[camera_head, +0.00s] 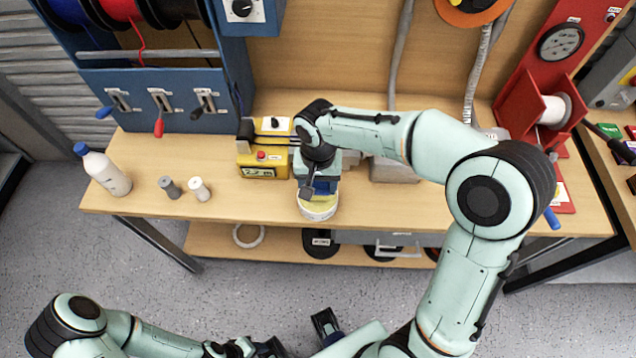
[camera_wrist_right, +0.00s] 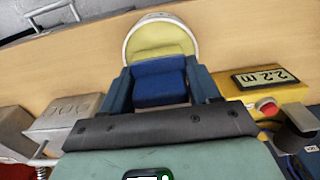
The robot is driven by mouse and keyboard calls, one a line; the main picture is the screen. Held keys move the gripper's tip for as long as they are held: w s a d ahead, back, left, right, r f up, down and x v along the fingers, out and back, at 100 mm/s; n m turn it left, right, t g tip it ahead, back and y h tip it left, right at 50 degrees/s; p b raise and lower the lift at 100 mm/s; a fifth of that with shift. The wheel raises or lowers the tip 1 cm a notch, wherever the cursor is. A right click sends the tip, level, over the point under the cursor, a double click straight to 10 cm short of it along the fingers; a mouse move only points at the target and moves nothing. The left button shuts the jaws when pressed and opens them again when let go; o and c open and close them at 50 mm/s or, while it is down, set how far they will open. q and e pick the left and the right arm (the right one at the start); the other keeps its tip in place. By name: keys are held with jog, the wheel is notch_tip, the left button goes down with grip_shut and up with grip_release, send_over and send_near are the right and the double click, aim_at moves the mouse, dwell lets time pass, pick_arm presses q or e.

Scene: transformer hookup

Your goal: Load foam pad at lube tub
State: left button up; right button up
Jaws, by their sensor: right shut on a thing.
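The lube tub (camera_head: 318,212) is a round white tub with yellow contents at the table's front edge. In the right wrist view the tub (camera_wrist_right: 160,38) shows just beyond my fingertips. My right gripper (camera_head: 319,188) points down over the tub. It is shut on a blue block, the foam pad (camera_wrist_right: 158,82), which sits between its two fingers. The pad overlaps the yellow surface in view; I cannot tell whether it touches it. My left gripper (camera_head: 298,338) is low at the bottom edge, away from the table and partly cut off; its opening is unclear.
A yellow device (camera_head: 262,160) with a display and red button stands just left of my right gripper. A white bottle (camera_head: 105,172) and two small cylinders, one grey (camera_head: 170,187) and one white (camera_head: 199,189), stand further left. A red reel stand (camera_head: 530,110) is at right.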

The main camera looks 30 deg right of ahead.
jog(key=shift+r+p, duration=1.45)
jog(key=shift+r, duration=1.1)
pick_arm(q)
jog(key=r, duration=0.1)
jog(key=w+r, duration=0.1)
jog(key=r, duration=0.1)
jog(key=shift+w+r, duration=0.35)
jog(key=shift+w, duration=0.05)
jog(key=shift+s, duration=0.15)
pick_arm(e)
jog(key=shift+f, duration=0.1)
